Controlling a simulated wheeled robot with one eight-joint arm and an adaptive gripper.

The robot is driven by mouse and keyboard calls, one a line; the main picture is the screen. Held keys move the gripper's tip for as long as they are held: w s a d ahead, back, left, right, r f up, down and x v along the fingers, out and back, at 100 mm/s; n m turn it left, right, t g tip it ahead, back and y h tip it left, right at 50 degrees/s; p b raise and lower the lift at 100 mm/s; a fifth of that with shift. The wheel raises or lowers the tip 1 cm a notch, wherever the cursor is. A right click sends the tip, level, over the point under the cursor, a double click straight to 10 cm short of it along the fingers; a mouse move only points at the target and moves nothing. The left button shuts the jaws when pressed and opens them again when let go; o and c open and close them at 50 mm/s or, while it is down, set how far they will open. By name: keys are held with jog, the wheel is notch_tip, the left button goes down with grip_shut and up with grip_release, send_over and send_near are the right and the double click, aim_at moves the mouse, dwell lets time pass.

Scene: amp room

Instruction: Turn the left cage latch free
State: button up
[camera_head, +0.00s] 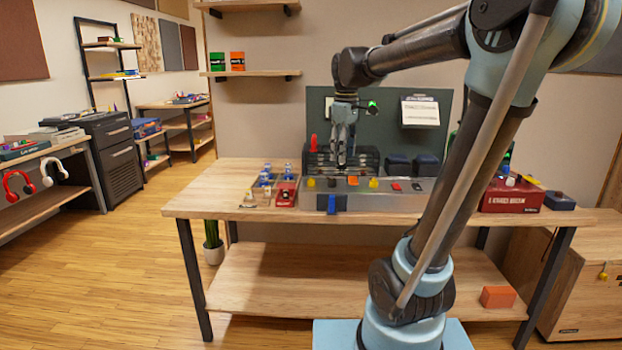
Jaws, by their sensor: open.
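A dark cage (318,160) with bars stands on the workbench, behind a grey metal chassis (400,200). A small yellow piece (311,183) sits at the chassis's left end and another yellow piece (374,183) lies further right; either may be a latch, but they are too small to tell. My gripper (342,163) points down in front of the cage, open, with its tips above the chassis between the yellow pieces. I cannot tell whether it touches anything. It hides part of the cage.
A dark panel (385,118) rises behind. The workbench's left end (205,195) is clear.

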jog(key=w+a+r+n, duration=0.5)
jog(key=w+a, duration=0.5)
send_near(311, 177)
jog(key=shift+g, duration=0.4)
notch_tip(311, 177, down, 9)
jog(key=shift+w+a+f, duration=0.1)
jog(key=shift+w+f, duration=0.05)
jog(key=shift+w, duration=0.05)
